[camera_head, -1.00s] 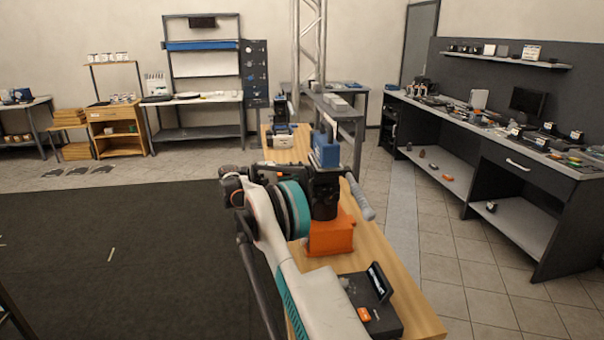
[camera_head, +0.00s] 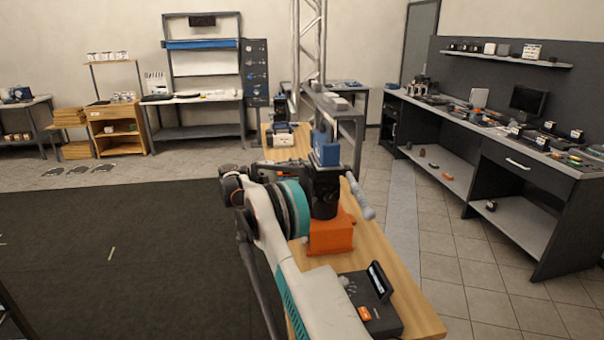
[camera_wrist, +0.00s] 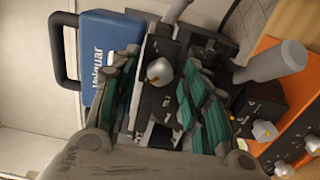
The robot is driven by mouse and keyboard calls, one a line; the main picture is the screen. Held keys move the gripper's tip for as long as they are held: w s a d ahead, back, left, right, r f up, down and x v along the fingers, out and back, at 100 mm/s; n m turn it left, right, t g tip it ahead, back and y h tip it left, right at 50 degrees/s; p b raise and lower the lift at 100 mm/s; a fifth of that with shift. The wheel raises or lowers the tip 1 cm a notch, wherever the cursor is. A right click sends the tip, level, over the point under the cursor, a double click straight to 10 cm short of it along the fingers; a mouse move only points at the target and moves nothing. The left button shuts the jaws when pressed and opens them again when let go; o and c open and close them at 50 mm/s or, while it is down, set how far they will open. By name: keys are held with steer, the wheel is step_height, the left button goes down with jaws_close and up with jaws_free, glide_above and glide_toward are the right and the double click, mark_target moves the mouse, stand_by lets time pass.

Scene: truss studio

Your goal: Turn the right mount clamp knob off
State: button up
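In the wrist view my gripper (camera_wrist: 161,62) is open, with its teal-padded fingers apart on the left and right. A small metallic knob (camera_wrist: 160,72) on a dark mount (camera_wrist: 153,100) shows in the gap between them; whether either finger touches it cannot be told. More small knobs (camera_wrist: 263,130) are at the right on the dark and orange unit. Which one is the right mount clamp knob is not clear. In the head view my arm hides most of the mount and its knobs, above the orange base (camera_head: 332,236).
A blue case (camera_wrist: 106,58) with a dark handle stands close to the left finger. A grey cylindrical handle (camera_wrist: 272,64) sticks out right of the right finger. On the wooden bench (camera_head: 405,290) a black device with a screen (camera_head: 372,300) stands in front. Open floor lies left.

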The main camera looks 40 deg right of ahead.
steer(key=v, duration=1.2)
steer(key=shift+w, duration=0.1)
stand_by(0.4)
